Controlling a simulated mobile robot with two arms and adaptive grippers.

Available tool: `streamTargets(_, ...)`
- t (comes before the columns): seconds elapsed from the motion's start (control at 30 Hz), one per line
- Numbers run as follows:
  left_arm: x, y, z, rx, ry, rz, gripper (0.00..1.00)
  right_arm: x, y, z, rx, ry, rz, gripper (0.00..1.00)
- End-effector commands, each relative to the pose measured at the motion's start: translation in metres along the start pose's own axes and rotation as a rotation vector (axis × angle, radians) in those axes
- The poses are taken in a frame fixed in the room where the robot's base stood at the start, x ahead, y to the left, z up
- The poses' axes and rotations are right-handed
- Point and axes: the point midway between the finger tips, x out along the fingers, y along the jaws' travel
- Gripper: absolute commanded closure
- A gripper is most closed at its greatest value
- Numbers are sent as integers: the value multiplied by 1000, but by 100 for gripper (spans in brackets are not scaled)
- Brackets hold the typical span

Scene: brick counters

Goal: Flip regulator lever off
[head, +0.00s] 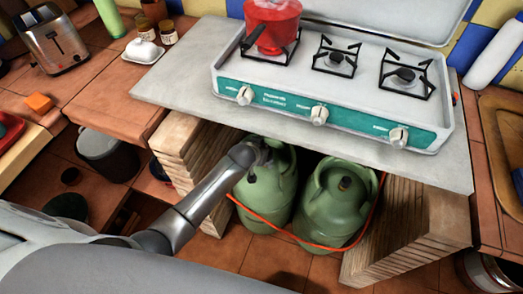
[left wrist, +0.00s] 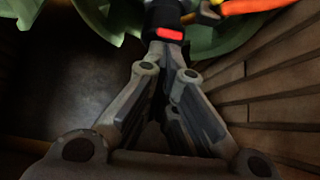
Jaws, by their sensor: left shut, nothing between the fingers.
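Two green gas cylinders stand under the stove counter, a left one (head: 275,190) and a right one (head: 338,205). My left gripper (head: 262,152) reaches the top of the left cylinder and hides most of its valve area in the head view. In the left wrist view the fingers (left wrist: 168,62) are shut and empty. Just beyond their tips is the black regulator (left wrist: 162,14) with a red part (left wrist: 169,34). The tips are touching or very close to it; I cannot tell which. The lever's position is unclear. My right gripper is not in view.
An orange hose (head: 290,234) runs around the cylinders and passes near the regulator (left wrist: 262,6). Wooden slab stacks (head: 190,155) and (head: 395,235) flank the cylinders. Above is the counter with a white stove (head: 335,78) and a red pot (head: 272,22).

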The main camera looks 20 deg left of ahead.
Motion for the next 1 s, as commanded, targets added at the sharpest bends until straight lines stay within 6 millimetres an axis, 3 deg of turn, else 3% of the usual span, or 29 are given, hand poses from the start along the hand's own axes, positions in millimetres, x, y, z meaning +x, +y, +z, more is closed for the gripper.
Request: streamTargets(1.0,-2,0,8,-1,112,0,100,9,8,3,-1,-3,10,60)
